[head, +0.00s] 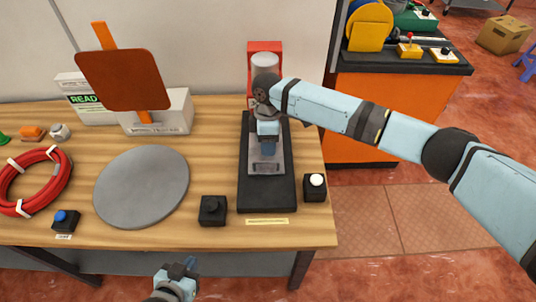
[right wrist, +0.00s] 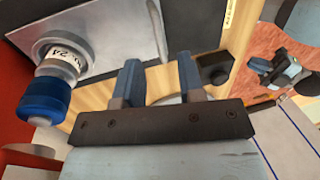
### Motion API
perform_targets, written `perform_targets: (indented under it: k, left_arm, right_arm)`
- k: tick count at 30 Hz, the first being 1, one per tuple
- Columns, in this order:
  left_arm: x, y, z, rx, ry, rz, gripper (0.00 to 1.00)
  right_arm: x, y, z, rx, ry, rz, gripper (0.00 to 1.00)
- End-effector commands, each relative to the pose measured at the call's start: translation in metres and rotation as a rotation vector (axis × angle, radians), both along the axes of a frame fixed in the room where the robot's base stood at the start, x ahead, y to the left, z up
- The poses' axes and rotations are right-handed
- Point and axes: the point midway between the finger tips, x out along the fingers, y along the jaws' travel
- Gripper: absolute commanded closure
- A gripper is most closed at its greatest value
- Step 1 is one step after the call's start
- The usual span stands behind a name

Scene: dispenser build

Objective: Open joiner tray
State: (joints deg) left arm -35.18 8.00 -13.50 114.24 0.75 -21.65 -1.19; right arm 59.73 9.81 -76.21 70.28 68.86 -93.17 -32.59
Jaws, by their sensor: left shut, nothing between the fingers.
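A long black base (head: 266,200) on the table carries a grey plate (head: 266,168), with a small yellow label at its front edge. I cannot tell which part is the joiner tray. My right gripper (head: 268,150) is over the grey plate, partly hiding it. In the right wrist view the right gripper's blue fingers (right wrist: 160,80) are apart, with nothing seen between them. A blue-ended cylinder with a "24" label (right wrist: 62,62) stands beside the fingers near the grey plate (right wrist: 118,25). My left gripper (head: 178,272) is shut and empty in front of the table's edge.
A red unit with a clear cylinder (head: 264,65) stands behind the base. Black button boxes stand left (head: 212,210) and right (head: 315,188) of it. A grey disc (head: 142,187), red cable coil (head: 35,180) and brown paddle sign (head: 122,78) occupy the left. An orange cabinet (head: 365,100) stands right.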

Motion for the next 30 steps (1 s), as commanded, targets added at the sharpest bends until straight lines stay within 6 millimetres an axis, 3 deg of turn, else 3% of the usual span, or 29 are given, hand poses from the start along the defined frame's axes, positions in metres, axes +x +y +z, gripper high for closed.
perform_targets:
  k: [3,9,20,24,25,30]
  left_arm:
    - [0.000,0.000,0.001,0.000,0.001,0.000,1.00]
    - [0.000,0.000,0.002,0.000,0.001,0.000,1.00]
    - [0.000,0.000,0.002,0.001,0.001,0.001,1.00]
    - [0.000,0.001,0.002,0.001,0.001,0.001,1.00]
    - [0.000,0.001,0.002,0.001,0.001,0.001,1.00]
    - [0.000,0.001,0.002,0.001,0.001,0.001,1.00]
  right_arm:
    - [-0.005,0.000,-0.020,0.000,0.000,0.000,0.64]
    - [-0.008,0.000,-0.041,0.000,-0.001,0.000,0.64]
    - [-0.009,0.000,-0.046,0.001,-0.001,0.000,0.64]
    - [-0.009,0.000,-0.045,0.001,-0.001,0.000,0.96]
    - [-0.009,0.000,-0.045,0.001,-0.001,0.000,1.00]
    - [-0.009,0.000,-0.045,0.001,-0.001,0.000,1.00]
